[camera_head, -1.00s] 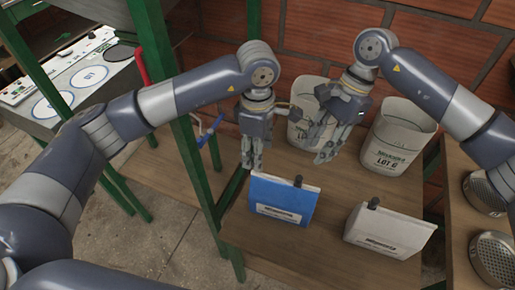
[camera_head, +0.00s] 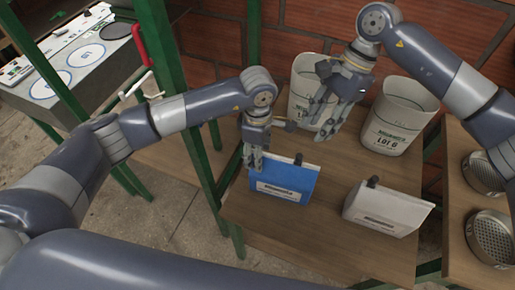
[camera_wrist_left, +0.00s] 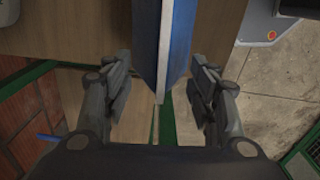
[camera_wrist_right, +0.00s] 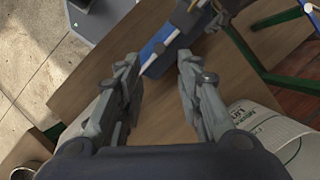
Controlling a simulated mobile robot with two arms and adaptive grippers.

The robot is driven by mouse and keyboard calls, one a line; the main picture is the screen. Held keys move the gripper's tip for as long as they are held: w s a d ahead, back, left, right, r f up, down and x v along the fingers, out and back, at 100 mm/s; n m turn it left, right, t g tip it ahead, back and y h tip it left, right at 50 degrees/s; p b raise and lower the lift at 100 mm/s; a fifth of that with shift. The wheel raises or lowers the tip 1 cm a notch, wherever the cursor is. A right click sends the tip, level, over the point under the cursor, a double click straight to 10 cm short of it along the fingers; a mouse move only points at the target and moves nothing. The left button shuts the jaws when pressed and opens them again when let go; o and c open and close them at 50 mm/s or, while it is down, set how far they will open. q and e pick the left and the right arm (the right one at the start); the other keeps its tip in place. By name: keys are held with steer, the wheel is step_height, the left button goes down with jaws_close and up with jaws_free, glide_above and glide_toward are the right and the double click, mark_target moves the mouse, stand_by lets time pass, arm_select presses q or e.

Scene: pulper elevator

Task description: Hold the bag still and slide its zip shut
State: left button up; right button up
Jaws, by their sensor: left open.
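The blue bag (camera_head: 282,187) stands upright on the wooden table, with a dark zip slider (camera_head: 298,159) on its top edge towards the right end. My left gripper (camera_head: 255,168) is at the bag's left end. In the left wrist view the blue bag (camera_wrist_left: 177,50) reaches edge-on between the two open fingers (camera_wrist_left: 160,98), with gaps on both sides. My right gripper (camera_head: 322,123) hangs behind and above the bag, apart from it. In the right wrist view its fingers (camera_wrist_right: 160,66) are spread and empty, with the blue bag (camera_wrist_right: 158,62) beyond them.
A white bag (camera_head: 388,211) with a dark slider stands to the right on the table. Two pale bins (camera_head: 400,118) stand at the back by the brick wall, one partly behind my right gripper. Round metal sieves (camera_head: 492,250) lie at right. Green posts (camera_head: 195,130) rise at left.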

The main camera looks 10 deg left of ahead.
mark_target(300, 156)
arm_select(q)
jaws_close()
arm_select(e)
steer(key=shift+o, duration=0.4)
steer(key=s+d+r+m+t+y, duration=0.1)
steer(key=s+d+r+m+t, duration=0.15)
steer(key=m, duration=0.65)
steer(key=shift+t+y, duration=0.3)
steer(key=shift+t, duration=0.05)
steer(key=x, duration=0.8)
steer(key=s+x, duration=0.1)
steer(key=x, duration=0.3)
steer(key=shift+a+f, duration=0.1)
steer(key=shift+f, duration=0.25)
arm_select(q)
steer(key=shift+s, duration=0.1)
arm_select(e)
jaws_close()
